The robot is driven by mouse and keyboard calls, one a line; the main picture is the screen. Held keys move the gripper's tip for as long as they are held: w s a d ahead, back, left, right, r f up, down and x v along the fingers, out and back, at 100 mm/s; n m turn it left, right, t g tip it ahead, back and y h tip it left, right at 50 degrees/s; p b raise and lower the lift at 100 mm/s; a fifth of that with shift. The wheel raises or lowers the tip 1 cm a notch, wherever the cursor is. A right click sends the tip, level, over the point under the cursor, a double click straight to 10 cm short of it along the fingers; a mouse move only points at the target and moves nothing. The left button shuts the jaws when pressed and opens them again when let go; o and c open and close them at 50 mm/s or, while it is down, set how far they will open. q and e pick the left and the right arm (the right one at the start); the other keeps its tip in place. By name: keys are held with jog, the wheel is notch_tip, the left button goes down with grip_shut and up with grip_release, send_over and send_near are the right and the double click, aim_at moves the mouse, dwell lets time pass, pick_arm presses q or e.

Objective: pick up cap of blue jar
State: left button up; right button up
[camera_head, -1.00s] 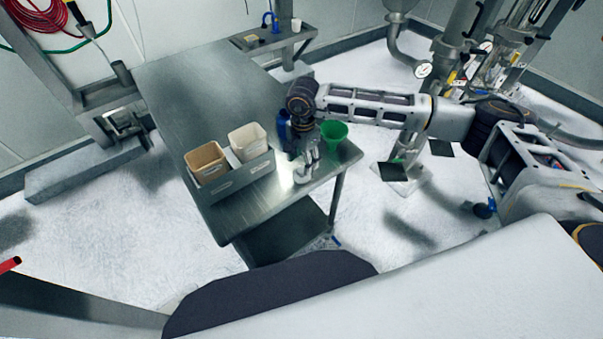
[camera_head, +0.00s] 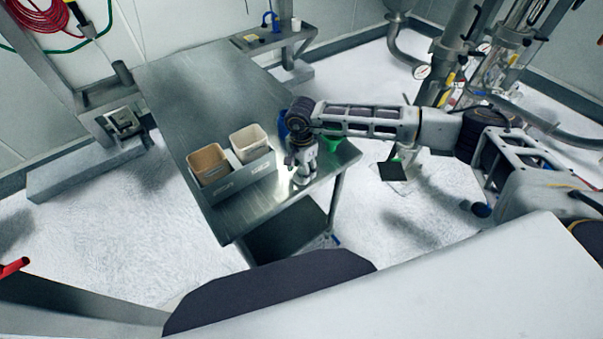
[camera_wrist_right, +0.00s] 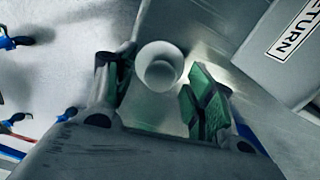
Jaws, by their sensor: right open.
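My right gripper (camera_head: 302,178) is over the near right part of the steel table, to the right of the grey bin. In the right wrist view the gripper (camera_wrist_right: 160,88) is open. A white round piece (camera_wrist_right: 160,66) with a smaller raised round top shows between its green-padded fingers; I cannot tell whether it is the cap, and no grip on it shows. A blue object (camera_head: 283,124), perhaps the blue jar, stands behind my right wrist, partly hidden by it. My left gripper is not in view.
A grey bin (camera_head: 236,180) holds a tan container (camera_head: 208,160) and a cream container (camera_head: 248,140). Its "RETURN" label (camera_wrist_right: 291,38) shows in the right wrist view. A green funnel (camera_head: 332,143) is partly behind my arm. The table's far part (camera_head: 190,75) is clear.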

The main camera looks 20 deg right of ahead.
aim_at(301, 170)
jog(key=shift+f, duration=0.5)
jog(key=c, duration=0.9)
jog(key=shift+c, duration=0.2)
jog(key=shift+r, duration=0.15)
notch_tip(301, 170, up, 8)
jog(key=shift+b, duration=1)
jog(key=shift+r, duration=0.9)
jog(key=shift+f, duration=0.1)
